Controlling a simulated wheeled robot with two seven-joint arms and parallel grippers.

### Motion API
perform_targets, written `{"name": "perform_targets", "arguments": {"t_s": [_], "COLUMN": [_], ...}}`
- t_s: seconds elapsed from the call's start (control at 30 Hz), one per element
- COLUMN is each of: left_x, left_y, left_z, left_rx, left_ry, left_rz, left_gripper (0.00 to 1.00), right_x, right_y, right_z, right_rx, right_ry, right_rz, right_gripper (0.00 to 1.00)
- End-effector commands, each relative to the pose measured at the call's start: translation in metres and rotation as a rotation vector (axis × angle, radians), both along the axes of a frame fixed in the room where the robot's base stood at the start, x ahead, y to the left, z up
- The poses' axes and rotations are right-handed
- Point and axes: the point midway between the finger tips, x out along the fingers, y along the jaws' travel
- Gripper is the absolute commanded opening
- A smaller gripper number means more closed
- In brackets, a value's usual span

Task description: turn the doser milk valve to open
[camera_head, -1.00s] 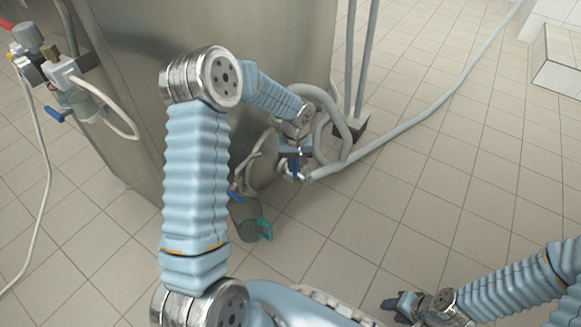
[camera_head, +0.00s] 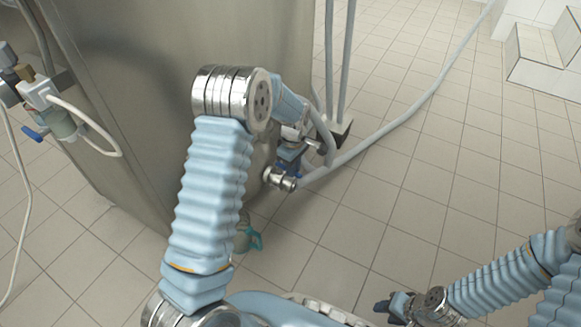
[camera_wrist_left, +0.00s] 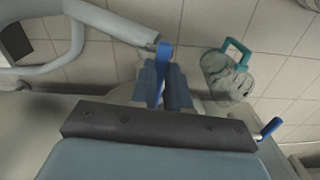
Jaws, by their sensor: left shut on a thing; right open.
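A blue valve handle (camera_wrist_left: 165,52) sits on a grey pipe end in the left wrist view. My left gripper (camera_wrist_left: 163,88) is shut on this handle, with its fingers on both sides. In the head view my left gripper (camera_head: 288,160) is beside the steel machine, just above a metal valve fitting (camera_head: 281,180). My arm and the fitting hide most of the handle there. My right gripper (camera_head: 392,306) is open and empty, low over the floor at the bottom right.
A clear jug with a teal handle (camera_head: 247,239) is below the valve, partly behind my arm; it also shows in the wrist view (camera_wrist_left: 226,78). Another blue lever (camera_wrist_left: 270,128) is at the right there. A grey hose (camera_head: 400,120) crosses the tiled floor.

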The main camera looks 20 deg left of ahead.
Motion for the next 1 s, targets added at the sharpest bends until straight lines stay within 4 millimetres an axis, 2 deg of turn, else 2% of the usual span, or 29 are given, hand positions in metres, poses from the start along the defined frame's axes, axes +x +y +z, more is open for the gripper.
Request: {"name": "perform_targets", "arguments": {"t_s": [0.3,0.83,0.87,1.0], "left_x": [0.0065,0.0078,0.0078,0.0076], "left_y": [-0.0008,-0.0012,-0.0012,-0.0011], "left_z": [0.0005,0.0002,0.0002,0.0001], "left_rx": [0.001,-0.002,-0.002,-0.001], "left_ry": [-0.001,-0.003,-0.003,-0.002], "left_rz": [0.115,0.138,0.139,0.137], "left_gripper": [0.0,0.0,0.19,0.4], "right_x": [-0.0003,-0.0003,-0.0003,-0.0003], "right_y": [0.0001,0.0001,0.0001,0.0001], "right_z": [0.0058,0.0061,0.0061,0.0061], "right_rx": [0.0,0.0,0.0,0.0], "right_ry": [0.002,0.002,0.002,0.002], "right_rz": [0.001,0.001,0.001,0.001], "right_gripper": [0.43,0.43,0.43,0.43]}}
